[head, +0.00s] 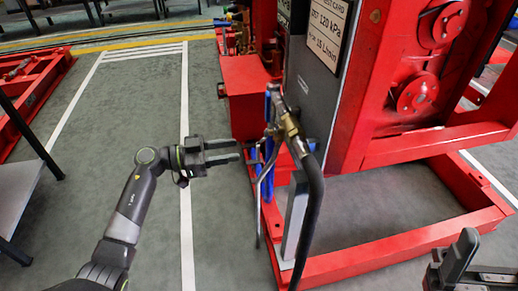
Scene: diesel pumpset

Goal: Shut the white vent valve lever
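I cannot make out a clearly white vent valve lever in the head view. A brass fitting (291,130) with a black hose (312,200) hangs at the front of the red pumpset frame, beside blue upright parts (268,188). A thin grey bar (259,205) hangs down beside them; I cannot tell whether it is a lever. My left gripper (238,151) is open and empty, its fingers pointing right toward the blue parts, apparently short of them. My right gripper (478,270) is partly in view at the lower right, away from the fitting; its opening is unclear.
The red frame (400,247) and red housing (365,110) fill the right side. A red box (245,95) stands behind the fitting. A grey panel (312,85) carries a test card (330,28). Open floor (120,120) lies to the left.

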